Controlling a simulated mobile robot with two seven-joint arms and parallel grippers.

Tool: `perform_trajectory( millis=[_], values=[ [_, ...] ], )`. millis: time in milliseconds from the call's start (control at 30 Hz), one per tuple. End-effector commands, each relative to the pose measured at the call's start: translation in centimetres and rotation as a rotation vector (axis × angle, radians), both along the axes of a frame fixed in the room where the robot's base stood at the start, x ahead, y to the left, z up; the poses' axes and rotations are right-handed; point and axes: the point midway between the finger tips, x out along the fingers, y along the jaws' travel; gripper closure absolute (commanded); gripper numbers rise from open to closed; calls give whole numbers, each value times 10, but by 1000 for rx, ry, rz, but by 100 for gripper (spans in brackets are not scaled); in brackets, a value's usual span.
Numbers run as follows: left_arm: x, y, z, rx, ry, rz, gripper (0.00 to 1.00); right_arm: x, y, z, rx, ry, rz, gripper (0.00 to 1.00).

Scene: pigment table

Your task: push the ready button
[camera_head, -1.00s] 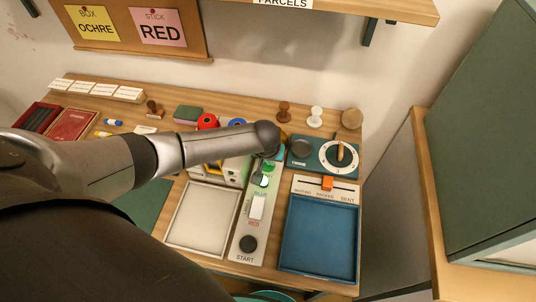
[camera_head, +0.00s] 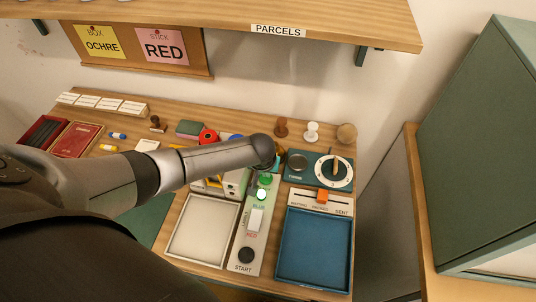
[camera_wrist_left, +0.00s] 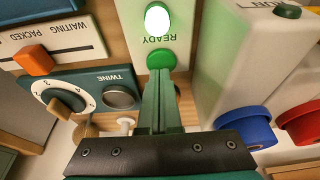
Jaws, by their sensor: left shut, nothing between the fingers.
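The green ready button (camera_wrist_left: 161,59) is on the light panel (camera_head: 246,222), beside the READY label in the left wrist view. The round lamp (camera_wrist_left: 157,17) beyond the label glows white-green. In the head view the button (camera_head: 265,179) and the lit lamp (camera_head: 262,194) show just below the end of my left arm. My left gripper (camera_wrist_left: 160,76) is shut and empty, its green fingertips at the button's edge in the wrist view. I cannot tell whether they touch it. In the head view my wrist mostly hides the gripper. My right gripper is in neither view.
The panel also has a white switch (camera_head: 255,219) and a black START knob (camera_head: 246,255). A blue tray (camera_head: 278,252) and the twine dial (camera_head: 334,172) are to the right. A pale tray (camera_head: 168,241) is to the left. Red (camera_wrist_left: 300,122) and blue (camera_wrist_left: 247,133) round parts stand near the gripper.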

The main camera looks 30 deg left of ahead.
Motion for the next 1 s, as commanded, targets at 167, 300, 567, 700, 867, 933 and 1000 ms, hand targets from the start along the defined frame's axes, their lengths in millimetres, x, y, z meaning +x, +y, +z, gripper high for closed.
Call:
perform_trajectory(
  millis=[167,300,567,700,867,933,1000],
  values=[
    [1,0,28,-6,-13,-5,100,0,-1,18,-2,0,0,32],
    [-4,-2,49,-5,-16,-5,100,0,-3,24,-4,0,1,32],
    [-15,-5,86,-6,-17,-4,100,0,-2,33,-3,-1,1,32],
    [-19,-7,100,-6,-17,-4,100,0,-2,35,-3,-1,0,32],
    [-22,-7,108,-5,-17,-3,100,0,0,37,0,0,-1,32],
    [-22,-7,110,-5,-17,-3,100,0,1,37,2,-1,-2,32],
    [-22,-8,110,-5,-17,-3,100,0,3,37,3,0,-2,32]
  ],
)
